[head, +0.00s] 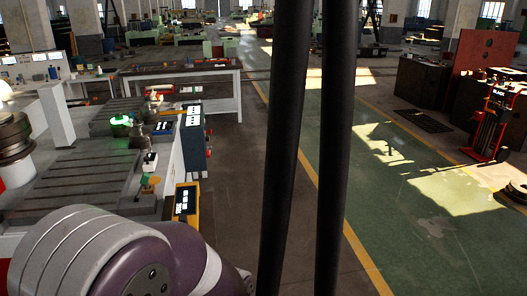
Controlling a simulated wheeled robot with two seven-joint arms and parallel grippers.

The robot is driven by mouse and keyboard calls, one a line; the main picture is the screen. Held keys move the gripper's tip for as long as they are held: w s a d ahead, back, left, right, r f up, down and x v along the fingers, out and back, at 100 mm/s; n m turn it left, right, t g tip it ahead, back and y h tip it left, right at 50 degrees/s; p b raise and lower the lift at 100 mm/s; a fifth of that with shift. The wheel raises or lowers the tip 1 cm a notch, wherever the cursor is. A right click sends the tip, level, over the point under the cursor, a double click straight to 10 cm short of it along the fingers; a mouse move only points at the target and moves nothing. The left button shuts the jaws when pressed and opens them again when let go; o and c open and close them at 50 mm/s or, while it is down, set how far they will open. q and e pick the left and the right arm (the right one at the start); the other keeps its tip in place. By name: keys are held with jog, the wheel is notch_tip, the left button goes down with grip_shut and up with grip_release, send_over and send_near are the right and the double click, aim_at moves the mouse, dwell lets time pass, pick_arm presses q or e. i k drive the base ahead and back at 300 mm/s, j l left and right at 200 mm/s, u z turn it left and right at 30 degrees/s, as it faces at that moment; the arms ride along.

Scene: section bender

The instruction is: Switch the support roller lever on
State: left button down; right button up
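The section bender's grey slotted bed (75,182) fills the left of the head view. A small roller-like part with a glowing green ring (121,121) stands on it. At the bed's right edge is a small fitting with an orange-tan piece (150,182) and a white block above it. I cannot tell which small part is the support roller lever, or its position. A purple and grey link of my own arm covers the lower left and hides part of the machine's near side. Neither of my grippers shows.
A yellow-framed control panel (186,203) and a panel with white labels (193,118) stand along the machine's right side. A long workbench (182,68) is behind. Two dark vertical bars (290,130) cross the middle view. The green walkway (390,190) at right is mostly clear.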

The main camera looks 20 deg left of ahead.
aim_at(146, 177)
jog(key=i+l, duration=0.15)
jog(key=i, duration=0.45)
jog(key=i+l, duration=0.15)
jog(key=i, duration=0.4)
jog(key=i+l, duration=0.15)
jog(key=i, duration=0.45)
jog(key=i+u, duration=0.2)
jog(key=u, duration=0.25)
jog(key=i+u, duration=0.25)
jog(key=u, duration=0.2)
jog(key=i+u, duration=0.2)
jog(key=u, duration=0.25)
jog(key=i+l+u, duration=0.15)
jog(key=u, duration=0.3)
jog(key=i+l+u, duration=0.15)
jog(key=l+u, duration=0.15)
jog(key=u, duration=0.15)
jog(key=i+u, duration=0.35)
jog(key=i+l+u, duration=0.15)
jog(key=u, duration=0.15)
jog(key=i+j, duration=0.3)
